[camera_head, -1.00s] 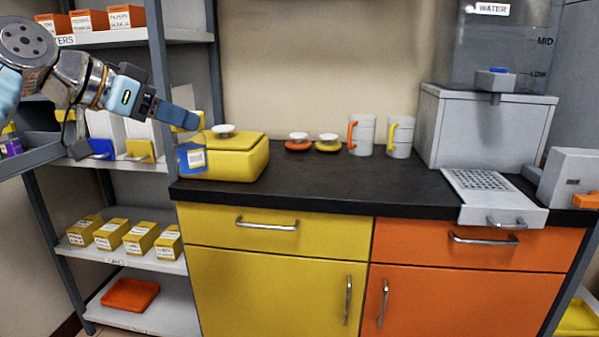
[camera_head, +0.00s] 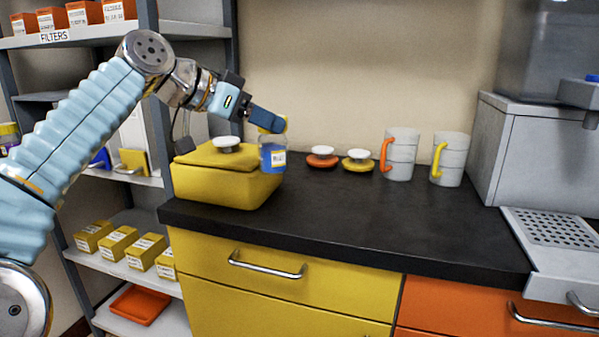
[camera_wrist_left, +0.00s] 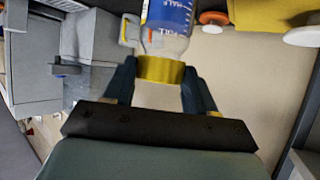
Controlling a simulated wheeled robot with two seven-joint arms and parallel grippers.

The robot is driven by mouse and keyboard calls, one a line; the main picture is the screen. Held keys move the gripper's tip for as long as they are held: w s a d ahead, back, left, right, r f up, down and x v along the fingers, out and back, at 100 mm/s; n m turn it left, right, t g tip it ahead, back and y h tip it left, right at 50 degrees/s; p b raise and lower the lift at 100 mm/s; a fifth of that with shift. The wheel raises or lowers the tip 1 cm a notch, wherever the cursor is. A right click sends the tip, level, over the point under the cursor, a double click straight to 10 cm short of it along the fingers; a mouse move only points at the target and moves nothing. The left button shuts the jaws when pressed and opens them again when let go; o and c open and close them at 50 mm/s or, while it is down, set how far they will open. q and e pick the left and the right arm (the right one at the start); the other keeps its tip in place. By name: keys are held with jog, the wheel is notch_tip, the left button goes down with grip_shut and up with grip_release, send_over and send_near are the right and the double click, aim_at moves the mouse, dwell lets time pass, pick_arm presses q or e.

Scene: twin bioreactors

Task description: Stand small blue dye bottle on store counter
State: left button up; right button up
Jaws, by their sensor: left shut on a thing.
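The small blue dye bottle (camera_head: 272,156) has clear walls, blue liquid, a white label and a yellow cap. My left gripper (camera_head: 274,123) is shut on its yellow cap, and the bottle hangs upright below the fingers. In the head view it overlaps the right end of the yellow box; I cannot tell its exact height above the counter. In the left wrist view the bottle (camera_wrist_left: 168,20) extends up from the fingers (camera_wrist_left: 160,75). The store counter (camera_head: 340,220) has a black top over yellow and orange cabinets. My right gripper is not in view.
A yellow lidded box (camera_head: 228,188) stands on the counter's left end. Two stoppers, orange (camera_head: 322,160) and yellow (camera_head: 358,163), and two mugs (camera_head: 400,157) stand along the back. A drip tray (camera_head: 555,230) is at right. The counter's front middle is clear.

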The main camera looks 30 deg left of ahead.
aim_at(260, 151)
pick_arm(q)
jog(key=w+d+f+b, duration=0.1)
jog(key=w+d+f, duration=0.1)
jog(key=w+f, duration=0.4)
notch_tip(260, 151, down, 4)
jog(key=shift+w+d, duration=0.35)
jog(key=shift+d, duration=0.05)
jog(key=o, duration=1.2)
jog(key=shift+c, duration=0.2)
jog(key=v, duration=1.2)
